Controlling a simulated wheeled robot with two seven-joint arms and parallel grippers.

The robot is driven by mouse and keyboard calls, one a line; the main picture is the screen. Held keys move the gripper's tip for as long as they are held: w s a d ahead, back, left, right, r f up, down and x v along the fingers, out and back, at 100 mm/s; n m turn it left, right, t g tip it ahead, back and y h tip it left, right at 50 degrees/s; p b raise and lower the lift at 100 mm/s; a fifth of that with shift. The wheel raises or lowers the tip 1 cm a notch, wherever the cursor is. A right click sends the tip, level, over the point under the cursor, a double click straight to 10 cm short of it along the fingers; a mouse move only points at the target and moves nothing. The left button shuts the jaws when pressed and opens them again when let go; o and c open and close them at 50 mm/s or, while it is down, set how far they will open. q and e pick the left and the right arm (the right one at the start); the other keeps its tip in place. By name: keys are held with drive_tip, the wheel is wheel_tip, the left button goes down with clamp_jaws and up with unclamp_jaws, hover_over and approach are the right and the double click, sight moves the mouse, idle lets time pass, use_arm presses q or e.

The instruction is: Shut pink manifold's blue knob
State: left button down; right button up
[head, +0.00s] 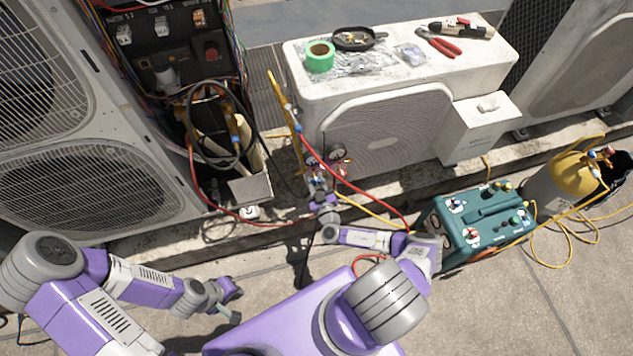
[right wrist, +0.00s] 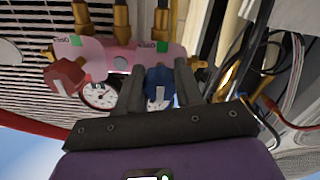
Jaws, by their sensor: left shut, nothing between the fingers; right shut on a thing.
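The pink manifold (right wrist: 120,55) spans the upper part of the right wrist view, with brass fittings above it. Its blue knob (right wrist: 158,88) sits between the two dark fingers of my right gripper (right wrist: 159,82), which is shut on it. The red knob (right wrist: 68,78) is to the left, clear of the fingers, and a gauge (right wrist: 101,95) is partly hidden behind the left finger. In the head view my right gripper (head: 321,197) is at the manifold, too small there for detail. My left gripper (head: 228,301) is shut and empty, low over the floor at lower left.
A teal machine (head: 478,222) and a yellow-topped cylinder (head: 567,178) stand on the right. A white condenser (head: 390,128) behind carries green tape (head: 320,57) and red pliers (head: 439,42). An open electrical unit (head: 185,50) is left of the manifold. Red and yellow hoses run around it.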

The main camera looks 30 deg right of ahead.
drive_tip(key=shift+f, duration=0.1)
idle(0.3)
drive_tip(key=o, duration=1)
drive_tip(key=shift+s, duration=0.1)
drive_tip(key=p+v, duration=0.2)
drive_tip(key=v, duration=0.5)
drive_tip(key=shift+s, duration=0.25)
